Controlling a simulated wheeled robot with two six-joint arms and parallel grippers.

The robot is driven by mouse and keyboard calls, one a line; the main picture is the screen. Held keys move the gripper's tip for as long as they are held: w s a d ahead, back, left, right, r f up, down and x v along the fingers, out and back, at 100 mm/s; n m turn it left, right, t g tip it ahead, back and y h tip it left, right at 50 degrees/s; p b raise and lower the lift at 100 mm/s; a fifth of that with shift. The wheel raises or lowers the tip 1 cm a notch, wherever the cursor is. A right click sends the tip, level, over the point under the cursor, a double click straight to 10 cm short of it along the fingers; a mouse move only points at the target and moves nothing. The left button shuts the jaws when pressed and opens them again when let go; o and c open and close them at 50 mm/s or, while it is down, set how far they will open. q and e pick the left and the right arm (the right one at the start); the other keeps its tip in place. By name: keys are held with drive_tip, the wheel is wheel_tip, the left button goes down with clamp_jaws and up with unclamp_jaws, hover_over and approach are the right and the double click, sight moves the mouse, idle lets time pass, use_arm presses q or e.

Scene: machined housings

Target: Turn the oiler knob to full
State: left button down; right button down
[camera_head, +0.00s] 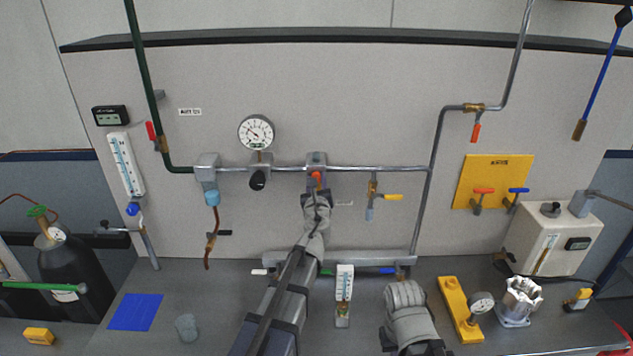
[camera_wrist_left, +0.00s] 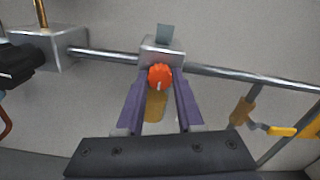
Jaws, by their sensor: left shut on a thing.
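The oiler knob (camera_head: 316,176) is a small orange-red knob on the underside of a grey metal block on the horizontal pipe. In the left wrist view the knob (camera_wrist_left: 160,76) sits between my two purple fingers, with a small pale mark on its lower face. A yellowish cylinder (camera_wrist_left: 155,106) shows below it, between the fingers. My left gripper (camera_head: 316,191) reaches up from below and is shut on the knob; its fingers also show in the left wrist view (camera_wrist_left: 161,90). In the head view the gripper hides the oiler's lower part.
A round gauge (camera_head: 256,132) and a black knob (camera_head: 257,180) are left of the oiler. A yellow-handled valve (camera_head: 385,196) hangs to the right. A grey rail (camera_head: 350,257) runs low along the wall. My right arm stands low, right of centre.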

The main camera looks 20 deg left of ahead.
use_arm(q)
drive_tip(key=c, duration=0.5)
unclamp_jaws()
drive_tip(key=shift+c, duration=0.2)
drive_tip(key=v, duration=0.8)
drive_tip(key=shift+f, duration=0.1)
